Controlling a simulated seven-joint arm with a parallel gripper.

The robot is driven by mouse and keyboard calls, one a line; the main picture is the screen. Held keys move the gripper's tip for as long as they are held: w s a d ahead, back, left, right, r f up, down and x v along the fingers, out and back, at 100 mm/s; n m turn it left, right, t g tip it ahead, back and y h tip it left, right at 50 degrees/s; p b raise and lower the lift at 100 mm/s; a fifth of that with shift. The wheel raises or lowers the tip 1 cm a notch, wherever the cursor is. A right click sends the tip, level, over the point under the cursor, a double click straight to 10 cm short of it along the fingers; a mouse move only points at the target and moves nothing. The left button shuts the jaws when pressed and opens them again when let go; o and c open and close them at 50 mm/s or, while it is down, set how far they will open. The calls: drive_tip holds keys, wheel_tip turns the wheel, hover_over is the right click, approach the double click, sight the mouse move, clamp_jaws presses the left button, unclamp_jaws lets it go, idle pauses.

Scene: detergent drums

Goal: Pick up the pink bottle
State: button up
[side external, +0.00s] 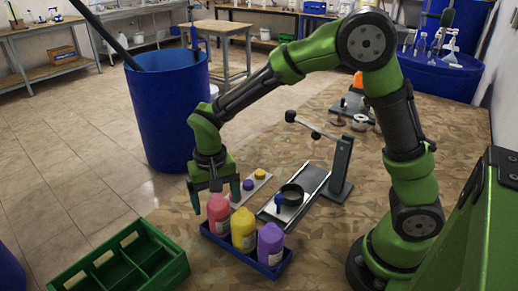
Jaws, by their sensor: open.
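The pink bottle (219,214) stands upright at the left end of a blue tray (247,264). A yellow bottle (243,231) stands beside it in the middle, and a purple bottle (271,244) at the right end. My gripper (214,201) points down at the pink bottle. Its fingers are open, one to the left of the bottle's top and one at its upper right. The left finger looks apart from the bottle. I cannot tell whether the other finger touches it.
A green divided crate (122,262) lies to the left of the tray. Behind the tray are a holder with a purple and a yellow cap (258,175) and a capping stand (340,165) with a dark ring. A large blue drum (165,115) stands behind my gripper.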

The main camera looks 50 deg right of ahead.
sight(219, 213)
drive_tip(key=f, duration=0.4)
drive_tip(key=shift+s+f, duration=0.25)
drive_tip(key=shift+s, duration=0.05)
drive_tip(key=c, duration=1.2)
